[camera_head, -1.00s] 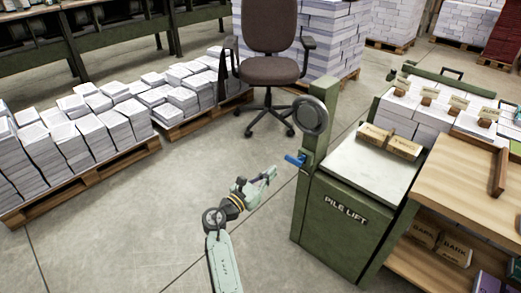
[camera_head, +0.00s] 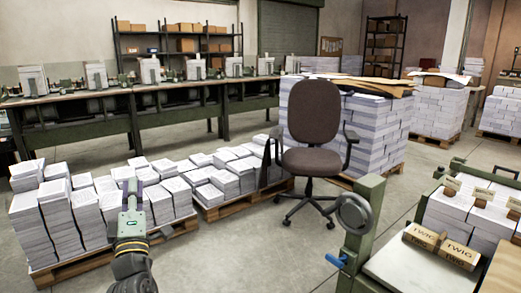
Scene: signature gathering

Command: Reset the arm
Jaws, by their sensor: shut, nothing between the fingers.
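My arm reaches up from the lower left of the head view. My gripper (camera_head: 131,192) is at its end, in front of the paper stacks on the left pallet as seen from here. It is small in the picture, and its fingers look closed together and empty. It appears to touch nothing, though its exact distance to the stacks is hard to judge.
Paper stacks (camera_head: 60,217) stand on low pallets at left. An office chair (camera_head: 313,125) is in the middle. The green pile lift (camera_head: 365,225), with a blue handle (camera_head: 336,261), and TWIG boxes (camera_head: 440,245) are at right. A long workbench (camera_head: 150,92) runs behind. Open floor lies front centre.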

